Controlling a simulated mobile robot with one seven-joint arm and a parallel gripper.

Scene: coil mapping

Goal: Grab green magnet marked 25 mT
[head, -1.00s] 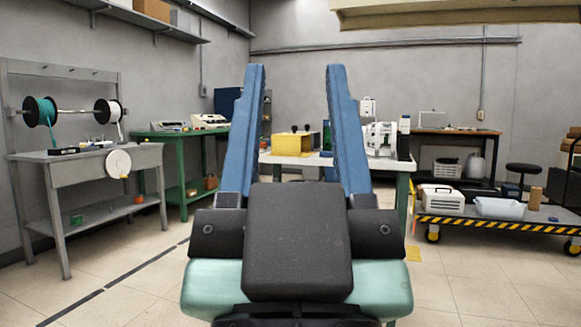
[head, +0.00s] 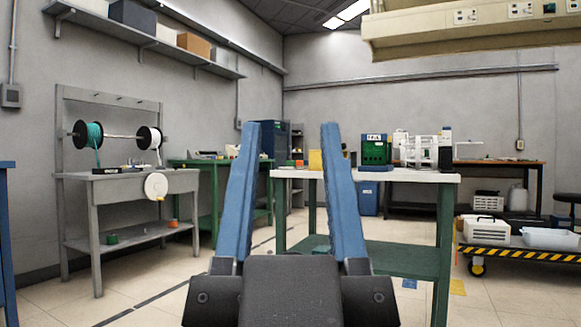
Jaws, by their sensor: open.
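My gripper (head: 290,126) is open and empty. Its two blue fingers point up and forward in the middle of the view, with the wall and far furniture showing between them. The white-topped table with green legs (head: 420,177) stands ahead, partly hidden by the right finger. A green block-like thing (head: 375,152) with a small white label stands on it, right of the right finger; the label is too small to read. Small orange and green items (head: 298,163) show between the fingers, too small to identify. No 25 mT marking can be read.
A white-framed apparatus (head: 420,151) stands beside the green thing. Floor shows left of the table.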

